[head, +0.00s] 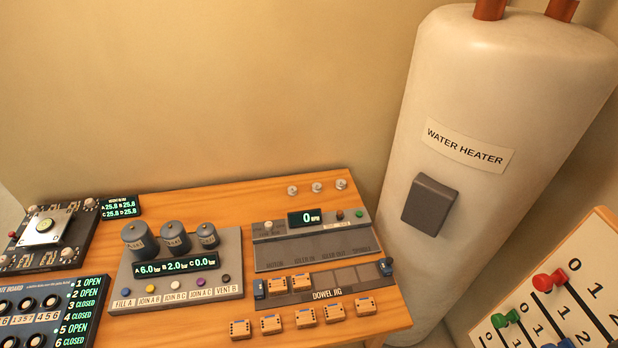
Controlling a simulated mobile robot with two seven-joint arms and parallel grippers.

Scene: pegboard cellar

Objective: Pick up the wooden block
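Several small orange-brown wooden blocks with dark marks on their faces lie in a row along the table's front edge. The row runs from the leftmost block (240,329) to the rightmost block (365,306). Two more similar blocks, a left one (277,286) and a right one (300,282), sit on the dowel jig (345,276). I cannot tell which block is meant. Neither of my grippers is in view.
The wooden table (210,331) also holds a tank panel (233,252), a grey panel with a display (320,248), a valve board (60,305) and a levelling device (50,238). A water heater (480,100) stands right of the table. A lever board (560,300) is at lower right.

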